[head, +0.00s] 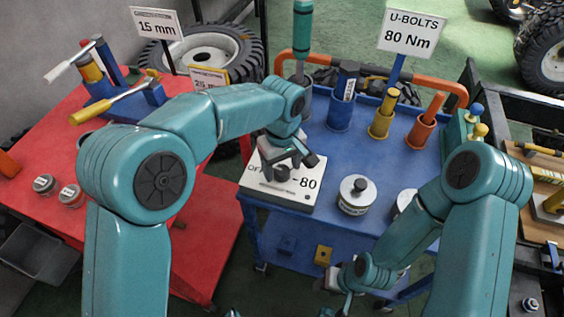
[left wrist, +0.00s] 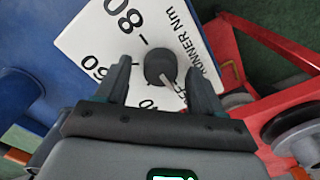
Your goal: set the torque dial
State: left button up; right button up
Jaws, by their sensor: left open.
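The torque dial is a dark round knob (head: 283,174) on a white panel (head: 285,194) at the front left corner of the blue cart. In the left wrist view the knob (left wrist: 160,67) has a pale pointer mark toward the lower right, and the panel (left wrist: 90,42) shows printed numbers including 80 and 60. My left gripper (head: 292,160) is open over the dial. In the left wrist view its fingers (left wrist: 158,68) stand on either side of the knob, with visible gaps. My right gripper (head: 346,284) is low in front of the cart; its jaws are unclear.
A sign (head: 411,35) reads "U-BOLTS 80 Nm". The blue cart (head: 335,165) holds a metal weight (head: 357,194) right of the panel and upright tools in coloured holders behind. A red table (head: 40,130) with tools stands left. An orange rail (head: 437,90) edges the cart's back.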

aim_at(282, 170)
pick_arm(q)
notch_tip(282, 170, up, 16)
jog(key=p, duration=0.2)
jog(key=shift+r, duration=0.2)
jog(key=shift+s, duration=0.1)
dwell(0.4)
